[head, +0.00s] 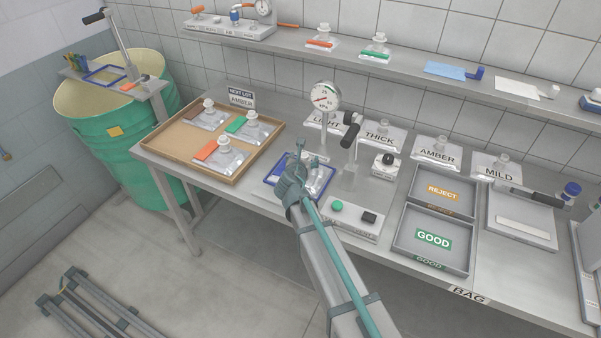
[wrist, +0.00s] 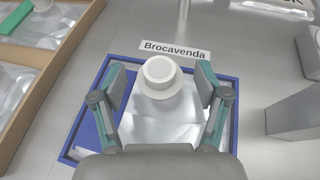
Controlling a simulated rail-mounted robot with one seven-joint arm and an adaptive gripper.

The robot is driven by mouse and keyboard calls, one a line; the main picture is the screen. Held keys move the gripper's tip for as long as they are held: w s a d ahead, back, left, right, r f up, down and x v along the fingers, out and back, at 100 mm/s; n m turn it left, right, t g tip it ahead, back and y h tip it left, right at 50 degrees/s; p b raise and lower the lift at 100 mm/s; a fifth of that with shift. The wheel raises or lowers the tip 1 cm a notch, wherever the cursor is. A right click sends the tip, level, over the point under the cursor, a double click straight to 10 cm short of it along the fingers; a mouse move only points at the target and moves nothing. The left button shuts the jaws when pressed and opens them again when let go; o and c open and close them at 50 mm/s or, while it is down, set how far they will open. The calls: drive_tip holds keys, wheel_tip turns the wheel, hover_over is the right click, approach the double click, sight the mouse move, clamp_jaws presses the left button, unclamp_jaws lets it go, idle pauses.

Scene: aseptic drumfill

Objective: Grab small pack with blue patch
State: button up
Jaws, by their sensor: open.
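A small clear pack (wrist: 150,128) with a round white cap (wrist: 160,72) lies inside a blue-edged frame (wrist: 235,125) under my gripper in the wrist view. A solid blue area (wrist: 92,128) shows along its left side; I cannot tell whether it belongs to the pack or the frame. My gripper (wrist: 162,88) is open, with one finger on each side of the cap and visible gaps to it. In the head view, my gripper (head: 300,160) is over the blue frame (head: 271,178) and hides most of the pack.
A "Brocavenda" label (wrist: 176,49) lies behind the cap. A cardboard tray (head: 150,146) with orange- and green-patched packs stands left. A gauge (head: 325,97) rises behind my gripper, with a lever post (head: 350,150) close on its right. REJECT and GOOD trays (head: 400,222) are farther right.

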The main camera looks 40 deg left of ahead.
clamp_jaws()
drive_tip(key=shift+r, duration=0.15)
idle(0.4)
